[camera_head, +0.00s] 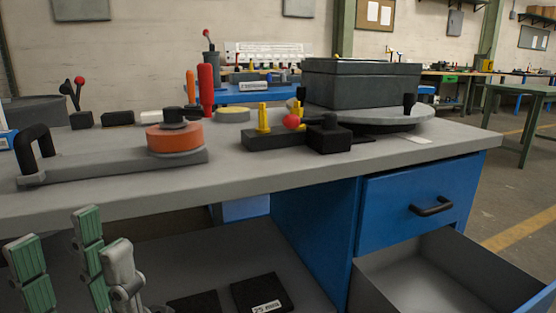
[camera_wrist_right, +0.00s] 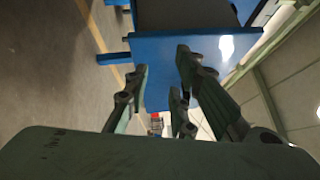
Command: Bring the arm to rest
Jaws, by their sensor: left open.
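My left gripper (camera_head: 68,245) is at the bottom left of the head view, in front of the workbench (camera_head: 240,183). Its green-padded fingers are spread and point up, with nothing between them. The rest of that arm is out of the frame. My right gripper does not show in the head view. In the right wrist view the right gripper (camera_wrist_right: 160,78) has its dark fingers apart and empty. Beyond them is blurred blue furniture (camera_wrist_right: 165,90).
A grey fixture with an orange disc (camera_head: 174,138) and black handle stands on the bench top. A dark grey box (camera_head: 361,84) sits on a round plate. An open drawer (camera_head: 440,276) juts out at lower right. Black plates (camera_head: 262,294) lie on the lower shelf.

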